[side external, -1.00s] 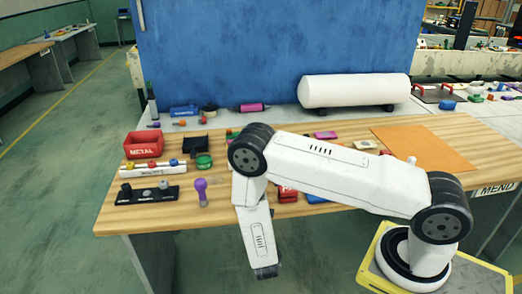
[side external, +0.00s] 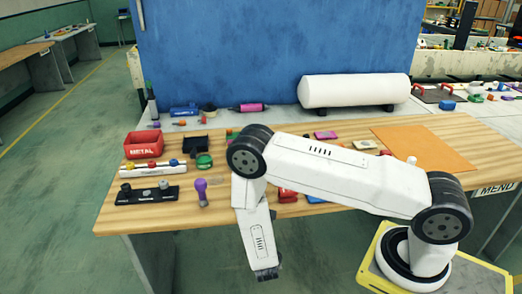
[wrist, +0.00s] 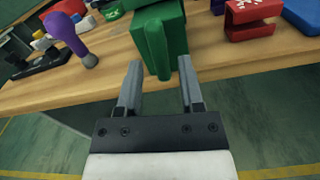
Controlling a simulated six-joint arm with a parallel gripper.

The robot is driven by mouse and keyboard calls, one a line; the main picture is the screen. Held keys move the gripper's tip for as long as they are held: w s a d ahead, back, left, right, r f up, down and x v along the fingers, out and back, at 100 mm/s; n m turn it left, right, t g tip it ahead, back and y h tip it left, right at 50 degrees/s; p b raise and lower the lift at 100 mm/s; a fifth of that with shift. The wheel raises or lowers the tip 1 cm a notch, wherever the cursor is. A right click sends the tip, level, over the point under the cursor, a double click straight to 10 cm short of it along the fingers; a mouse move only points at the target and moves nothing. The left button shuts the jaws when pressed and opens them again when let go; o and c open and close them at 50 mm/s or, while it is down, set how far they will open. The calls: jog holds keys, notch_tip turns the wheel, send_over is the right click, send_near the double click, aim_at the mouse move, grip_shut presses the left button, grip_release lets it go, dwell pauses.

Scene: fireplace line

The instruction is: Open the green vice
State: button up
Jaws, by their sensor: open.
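The green vice (wrist: 174,28) stands at the front edge of the wooden bench in the wrist view. Its green bar-like handle (wrist: 157,48) hangs at the near side. My gripper (wrist: 158,66) is open, with one finger on each side of the line of the handle. The fingertips appear just short of the handle, and I see no grip on it. In the side external view my arm hides the vice and the fingers do not show clearly.
A purple-knobbed tool (wrist: 72,36) stands left of the vice, and a red bracket-shaped block (wrist: 250,18) lies to its right. A blue item (wrist: 303,14) is farther right. The floor in front of the bench is clear.

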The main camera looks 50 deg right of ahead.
jog(key=shift+x, duration=1.05)
grip_shut()
jog(key=shift+a+n, duration=0.1)
jog(key=shift+n, duration=0.2)
dwell(0.9)
grip_release()
jog(key=shift+s, duration=0.1)
